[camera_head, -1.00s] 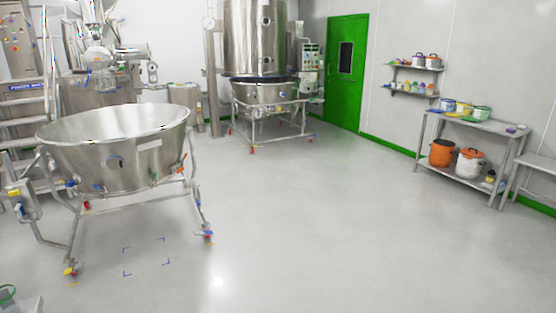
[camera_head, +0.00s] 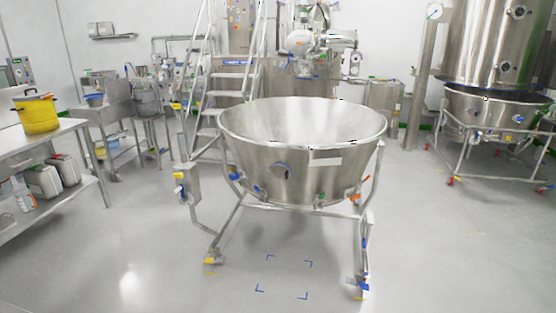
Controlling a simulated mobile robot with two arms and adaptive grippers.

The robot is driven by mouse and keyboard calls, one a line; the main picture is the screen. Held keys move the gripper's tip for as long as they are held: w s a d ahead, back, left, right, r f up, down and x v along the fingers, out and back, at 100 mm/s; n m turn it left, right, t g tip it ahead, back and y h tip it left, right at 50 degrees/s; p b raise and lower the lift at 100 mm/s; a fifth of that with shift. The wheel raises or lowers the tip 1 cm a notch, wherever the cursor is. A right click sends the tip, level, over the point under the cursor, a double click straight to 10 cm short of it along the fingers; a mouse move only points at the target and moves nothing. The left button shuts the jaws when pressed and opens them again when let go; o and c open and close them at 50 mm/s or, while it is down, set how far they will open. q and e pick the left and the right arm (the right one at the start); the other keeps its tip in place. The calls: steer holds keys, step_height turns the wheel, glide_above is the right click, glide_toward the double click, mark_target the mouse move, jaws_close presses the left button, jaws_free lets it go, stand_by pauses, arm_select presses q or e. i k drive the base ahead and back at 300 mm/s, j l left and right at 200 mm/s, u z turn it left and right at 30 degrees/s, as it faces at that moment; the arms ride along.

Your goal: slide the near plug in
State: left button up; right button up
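A large steel bowl (camera_head: 303,155) stands on a wheeled tubular frame (camera_head: 228,225) in the middle of the view. Small fittings sit along the bowl's lower side: a blue one (camera_head: 260,191) at the left, a pale green one (camera_head: 320,200) near the middle and an orange one (camera_head: 355,197) at the right. A post at the frame's left carries a small valve-like part with a blue handle (camera_head: 184,194). I cannot tell which of these, if any, is the near plug. Neither of my grippers is in view.
A table (camera_head: 40,143) with a yellow pot (camera_head: 38,115) stands at the left. Steps (camera_head: 233,75) rise behind the bowl, and a tall steel vessel (camera_head: 490,45) stands at the right. The front floor is clear.

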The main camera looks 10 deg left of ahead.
mark_target(235, 175)
steer(key=i+l+u, duration=0.4)
steer(key=i, duration=0.25)
steer(key=i+l+u, duration=0.4)
steer(key=i, duration=0.2)
